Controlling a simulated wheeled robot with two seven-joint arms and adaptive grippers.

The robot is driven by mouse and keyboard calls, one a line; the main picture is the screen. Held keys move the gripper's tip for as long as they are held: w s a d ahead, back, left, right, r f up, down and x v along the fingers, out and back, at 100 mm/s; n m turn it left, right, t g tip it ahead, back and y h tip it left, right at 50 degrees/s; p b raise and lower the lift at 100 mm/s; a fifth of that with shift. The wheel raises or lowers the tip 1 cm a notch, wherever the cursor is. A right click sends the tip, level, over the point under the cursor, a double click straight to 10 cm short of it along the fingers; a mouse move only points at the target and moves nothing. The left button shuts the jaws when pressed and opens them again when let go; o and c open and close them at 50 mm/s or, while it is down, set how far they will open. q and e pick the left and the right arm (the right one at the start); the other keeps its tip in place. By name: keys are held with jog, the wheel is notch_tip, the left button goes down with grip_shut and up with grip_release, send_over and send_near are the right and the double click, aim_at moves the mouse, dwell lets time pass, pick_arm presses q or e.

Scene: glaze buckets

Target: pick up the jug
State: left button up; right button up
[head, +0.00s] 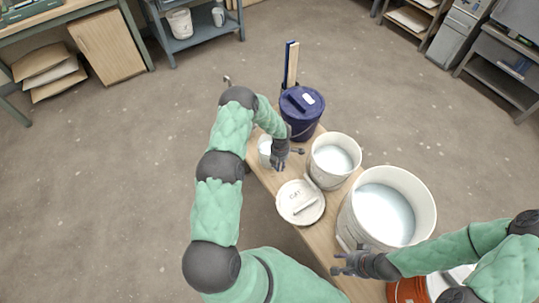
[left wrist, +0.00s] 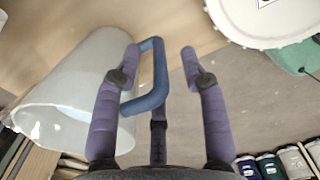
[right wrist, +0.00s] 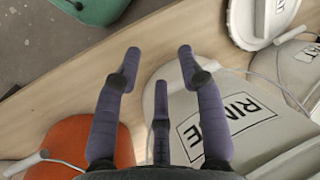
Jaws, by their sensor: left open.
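The jug (left wrist: 75,85) is pale and translucent with a blue handle (left wrist: 160,75). In the head view the jug (head: 264,152) stands on the wooden bench, partly hidden by my left arm. My left gripper (head: 284,162) is beside the jug. In the left wrist view my left gripper (left wrist: 160,60) is open, with the handle's upright part between its spread fingers. The left finger overlaps the jug's side; whether anything touches cannot be told. My right gripper (head: 345,262) is open and empty beside the large white bucket; its spread fingers (right wrist: 157,55) show in the right wrist view.
On the narrow bench (head: 322,238) stand a dark blue lidded bucket (head: 302,118), a small white bucket (head: 330,170), a large white bucket (head: 350,222) and an orange bucket (head: 405,291). A white lid (head: 290,205) is near the bench's left edge. Open floor lies left.

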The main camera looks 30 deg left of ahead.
pick_arm(q)
notch_tip(320, 180, down, 3)
jog(key=shift+a+f+b, duration=0.1)
jog(key=shift+b, duration=0.35)
pick_arm(e)
jog(key=shift+f, duration=0.7)
pick_arm(q)
grip_shut()
